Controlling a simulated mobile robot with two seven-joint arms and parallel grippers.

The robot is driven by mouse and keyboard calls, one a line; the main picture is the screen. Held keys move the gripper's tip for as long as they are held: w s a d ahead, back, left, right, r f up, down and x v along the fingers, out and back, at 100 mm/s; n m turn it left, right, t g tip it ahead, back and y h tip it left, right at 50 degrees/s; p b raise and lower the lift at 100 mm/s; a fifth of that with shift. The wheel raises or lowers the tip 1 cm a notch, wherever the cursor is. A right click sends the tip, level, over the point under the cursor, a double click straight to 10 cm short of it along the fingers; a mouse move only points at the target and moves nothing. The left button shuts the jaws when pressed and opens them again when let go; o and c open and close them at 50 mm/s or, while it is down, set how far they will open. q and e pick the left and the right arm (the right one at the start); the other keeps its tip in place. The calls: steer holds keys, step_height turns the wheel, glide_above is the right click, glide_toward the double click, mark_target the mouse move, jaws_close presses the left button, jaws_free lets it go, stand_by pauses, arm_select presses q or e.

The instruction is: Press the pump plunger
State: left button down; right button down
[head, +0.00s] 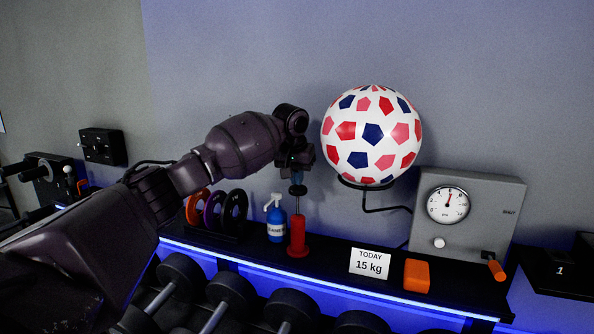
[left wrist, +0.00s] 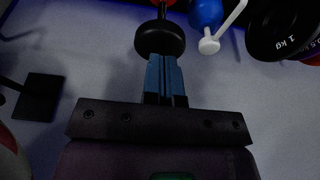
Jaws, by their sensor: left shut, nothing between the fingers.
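The pump (head: 298,238) is a red upright cylinder with a wider red foot, standing on the dark shelf. Its plunger (head: 298,190) has a dark round knob on a thin rod that shows above the red body. My left gripper (head: 297,178) is right above the knob, pointing down, with blue fingers shut and empty. In the left wrist view the shut fingertips (left wrist: 162,58) are at the edge of the black knob (left wrist: 160,38); I cannot tell whether they touch it. The pump body is mostly out of that view. My right gripper is not in view.
A blue bottle (head: 276,218) with a white nozzle stands close left of the pump, beside weight discs (head: 235,210). A patterned ball (head: 372,135) on a wire stand, a card (head: 369,263), an orange block (head: 417,275) and a gauge box (head: 470,212) are to the right. Dumbbells (head: 230,294) lie below.

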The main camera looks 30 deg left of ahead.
arm_select(q)
step_height(320, 180, down, 6)
steer(key=shift+f, duration=0.1)
stand_by(0.4)
step_height(320, 180, up, 4)
steer(key=shift+r, duration=0.15)
steer(key=b+v, duration=0.1)
steer(key=v, duration=0.9)
steer(key=shift+b, duration=0.3)
stand_by(1.0)
